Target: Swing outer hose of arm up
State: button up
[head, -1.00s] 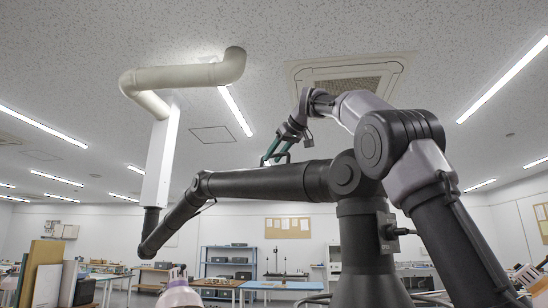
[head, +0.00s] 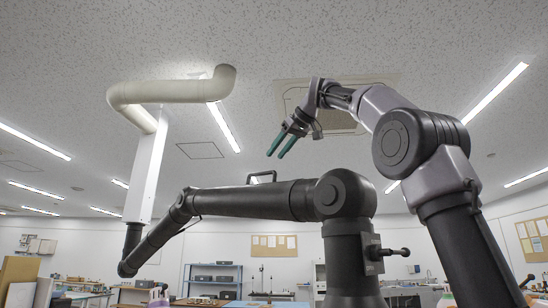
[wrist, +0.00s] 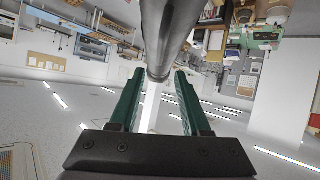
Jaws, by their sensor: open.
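The black jointed arm hangs from a white ceiling post (head: 147,165). Its outer hose (head: 225,203) runs nearly level from the elbow (head: 184,200) on the left to a thick round joint (head: 345,193) on the right. A small black handle (head: 262,176) stands on top of the outer hose. My gripper (head: 276,153) has teal fingers, apart and empty, just above and right of the handle, not touching it. In the wrist view the fingers (wrist: 155,95) are spread, and a dark tube (wrist: 172,32) of the arm shows beyond them. The handle cannot be made out there.
A cream pipe (head: 175,92) runs along the ceiling above the post. A ceiling vent (head: 290,92) is behind my gripper. A black upright (head: 348,262) with a side knob (head: 403,252) stands below the round joint. Shelves (head: 213,280) are far back.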

aim_at(339, 193)
jog(key=k+l, duration=0.1)
jog(key=l, duration=1.15)
jog(key=k, duration=0.05)
